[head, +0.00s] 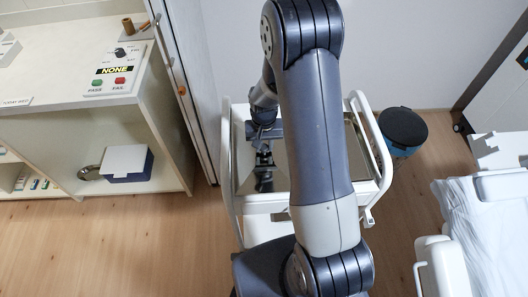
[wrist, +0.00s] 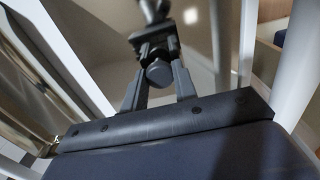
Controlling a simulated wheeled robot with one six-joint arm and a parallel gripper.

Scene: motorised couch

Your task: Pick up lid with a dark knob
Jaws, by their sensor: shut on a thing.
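A dark round knob (wrist: 159,74) sits between the two fingers of my gripper (wrist: 158,82) in the wrist view. The fingers are shut on it from both sides. Around and beyond it is a shiny metal surface, seemingly the lid (wrist: 205,62), which mirrors the fingers. In the head view my gripper (head: 264,157) is low over the left part of a white cart (head: 230,170) with a shiny metal top. My arm hides the middle of the cart. I cannot tell whether the lid is raised or resting.
White rails (head: 372,150) rise along the cart's sides. A dark round bin (head: 403,128) stands right of it, and a white couch (head: 470,225) is farther right. At left is a shelf unit (head: 60,85) with a button panel (head: 116,70) and a blue box with a white lid (head: 128,163).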

